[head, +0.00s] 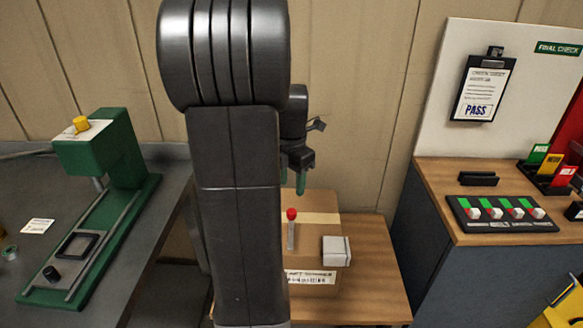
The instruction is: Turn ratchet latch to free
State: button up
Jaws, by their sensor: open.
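A lever with a red ball knob (292,214) and a pale upright stem appears at a cardboard-coloured box (318,218); it looks like the ratchet latch, though no label confirms this. A light grey block (336,251) sits just right of the lever. My gripper (292,178) is open, with green fingertips pointing down, above the red knob in the picture and apart from it. Nothing shows between the fingers. My arm hides the left part of the box and may hide part of the latch.
The box stands on a low wooden table (375,290). At left, a green press (95,150) stands on a grey bench (60,190). At right, a wooden-topped cabinet (440,185) carries a switch panel (500,222) and coloured cards. A clipboard (483,90) hangs above.

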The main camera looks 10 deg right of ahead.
notch_tip(320, 180, up, 4)
jog(key=r, duration=0.1)
send_over(291, 211)
jog(key=shift+f, duration=0.25)
notch_tip(291, 211, down, 14)
jog(key=shift+r, duration=0.1)
dwell(0.5)
